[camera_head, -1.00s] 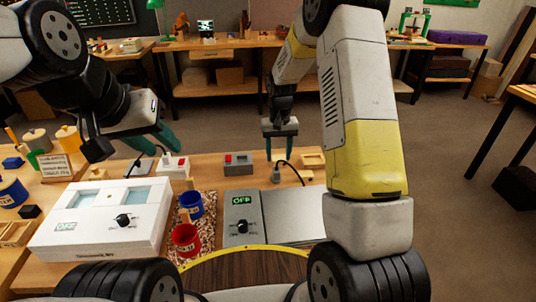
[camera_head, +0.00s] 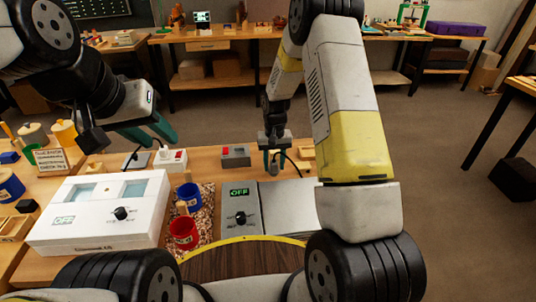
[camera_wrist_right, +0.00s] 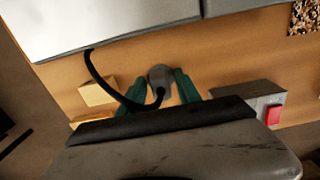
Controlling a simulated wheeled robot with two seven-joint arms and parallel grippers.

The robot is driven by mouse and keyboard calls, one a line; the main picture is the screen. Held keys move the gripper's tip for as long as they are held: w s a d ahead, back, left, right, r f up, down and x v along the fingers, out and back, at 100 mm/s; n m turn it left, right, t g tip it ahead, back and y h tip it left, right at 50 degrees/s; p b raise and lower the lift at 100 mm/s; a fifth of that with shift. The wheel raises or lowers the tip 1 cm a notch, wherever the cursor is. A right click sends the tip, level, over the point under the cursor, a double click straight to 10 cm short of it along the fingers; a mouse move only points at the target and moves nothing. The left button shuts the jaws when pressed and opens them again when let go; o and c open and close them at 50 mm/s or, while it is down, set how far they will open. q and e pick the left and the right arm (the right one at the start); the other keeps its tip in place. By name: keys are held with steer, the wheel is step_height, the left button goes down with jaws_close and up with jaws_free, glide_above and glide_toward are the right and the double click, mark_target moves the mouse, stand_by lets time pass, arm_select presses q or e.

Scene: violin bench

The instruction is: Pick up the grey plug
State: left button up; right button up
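The grey plug (camera_head: 274,169) stands upright on the bench with a black cable from it. In the right wrist view the plug (camera_wrist_right: 160,75) sits between the two green fingers of my right gripper (camera_wrist_right: 160,88), the cable curving off to the left. The fingers are down on either side of it and look open; I cannot tell if either finger touches it. In the head view my right gripper (camera_head: 274,164) is over the plug. My left gripper (camera_head: 152,132) is open and empty, above the back left of the bench.
A grey box with a red switch (camera_head: 235,155) and a white socket box (camera_head: 171,160) stand left of the plug. A grey device with an OFF display (camera_head: 240,205) is in front. A wooden block (camera_head: 306,153) lies to the right. Blue (camera_head: 189,196) and red (camera_head: 184,232) cups stand nearer.

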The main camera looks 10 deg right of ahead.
mark_target(274, 162)
jaws_close()
step_height(274, 162, up, 10)
stand_by(0.5)
